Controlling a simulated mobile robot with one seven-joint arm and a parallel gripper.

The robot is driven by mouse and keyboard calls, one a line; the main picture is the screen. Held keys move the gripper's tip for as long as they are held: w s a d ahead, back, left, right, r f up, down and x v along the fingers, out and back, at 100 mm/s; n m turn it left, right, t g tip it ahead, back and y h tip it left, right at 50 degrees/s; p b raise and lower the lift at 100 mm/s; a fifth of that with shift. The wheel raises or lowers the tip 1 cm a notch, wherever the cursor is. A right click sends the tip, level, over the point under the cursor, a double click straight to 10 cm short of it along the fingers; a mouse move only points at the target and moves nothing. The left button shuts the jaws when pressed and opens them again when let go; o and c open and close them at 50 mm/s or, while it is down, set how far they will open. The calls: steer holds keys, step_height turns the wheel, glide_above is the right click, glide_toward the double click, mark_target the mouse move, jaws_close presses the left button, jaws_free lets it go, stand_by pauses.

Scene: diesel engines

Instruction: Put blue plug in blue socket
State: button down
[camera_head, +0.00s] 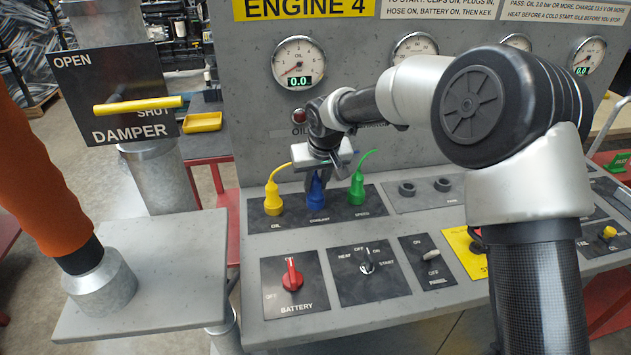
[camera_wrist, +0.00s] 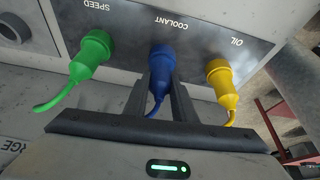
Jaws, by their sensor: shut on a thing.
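The blue plug (camera_head: 317,195) stands upright at the coolant position of the black panel, between the yellow and green plugs. In the wrist view the blue plug (camera_wrist: 161,66) shows between my two fingers, its front end at the panel by the COOLANT label. The blue socket is hidden under the plug, and I cannot tell how deep the plug sits. My gripper (camera_head: 318,178) is above the panel, pointing down, shut on the blue plug; it also shows in the wrist view (camera_wrist: 162,80).
A yellow plug (camera_head: 273,197) stands at OIL and a green plug (camera_head: 357,188) at SPEED, close on either side. Two dark empty-looking sockets (camera_head: 407,188) lie to the right. The battery switch (camera_head: 292,275) and start knob (camera_head: 366,267) are in front.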

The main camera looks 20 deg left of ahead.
steer(key=c, duration=1.4)
jaws_free()
steer(key=p+v, duration=0.1)
steer(key=v, duration=1.6)
steer(key=shift+d+r, duration=0.1)
steer(key=shift+r, duration=0.1)
steer(key=shift+d+r, duration=0.1)
steer(key=s+d+r+m+t+h+p, duration=0.1)
steer(key=s+d+r+p, duration=0.2)
steer(key=d, duration=0.5)
steer(key=s+d+r+m+h+p, duration=0.1)
steer(key=s+d+r+m, duration=0.15)
steer(key=d+r, duration=0.45)
steer(key=s+d+r+m+t+h+p, duration=0.1)
steer(key=s+d+r+p, duration=0.15)
steer(key=d, duration=0.75)
steer(key=s+d+m+p, duration=0.1)
steer(key=s+d, duration=0.3)
steer(key=s+d+m, duration=0.1)
steer(key=s+d, duration=0.3)
steer(key=s, duration=0.1)
steer(key=s+d+f+m+p, duration=0.1)
steer(key=s+d, duration=0.3)
steer(key=s, duration=0.1)
steer(key=shift+s+d+f+p, duration=0.1)
steer(key=shift+s+f+p, duration=0.1)
steer(key=shift+p, duration=0.15)
